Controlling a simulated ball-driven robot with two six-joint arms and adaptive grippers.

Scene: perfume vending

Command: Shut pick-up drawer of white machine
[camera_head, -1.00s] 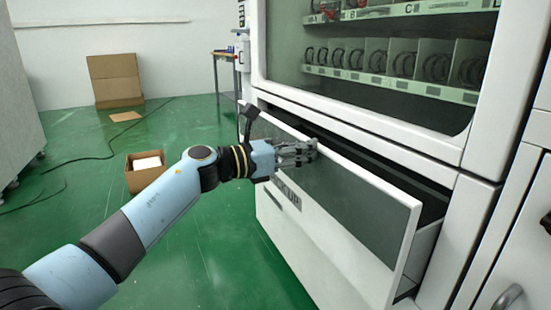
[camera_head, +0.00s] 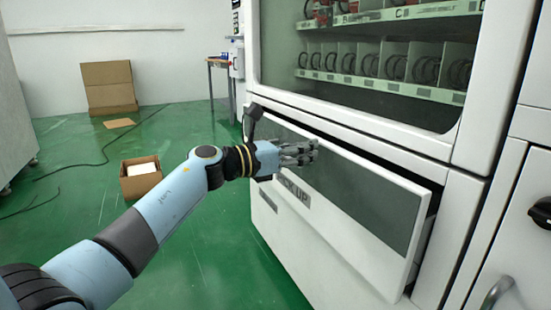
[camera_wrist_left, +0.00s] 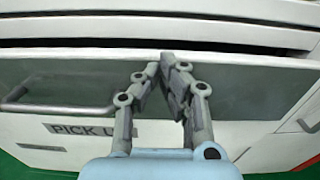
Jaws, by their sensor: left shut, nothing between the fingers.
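The white machine (camera_head: 482,90) stands at the right, with its pick-up drawer (camera_head: 345,235) low on its front. The drawer has a grey panel and a "PICK UP" label, and it stands slightly open, with a dark gap along its top and right side. In the left wrist view the drawer front (camera_wrist_left: 245,85) fills the middle, with the gap above it. My left gripper (camera_head: 314,150) is shut and empty, its fingertips at the upper part of the drawer's grey panel; they also show in the wrist view (camera_wrist_left: 160,65). My right gripper is not in view.
Shelves with spiral coils (camera_head: 370,64) show behind the machine's glass. A cardboard box (camera_head: 141,181) and a larger carton (camera_head: 109,86) stand on the green floor at the left. A dark cable (camera_head: 105,150) lies there. A grey cabinet (camera_head: 14,120) is at the far left.

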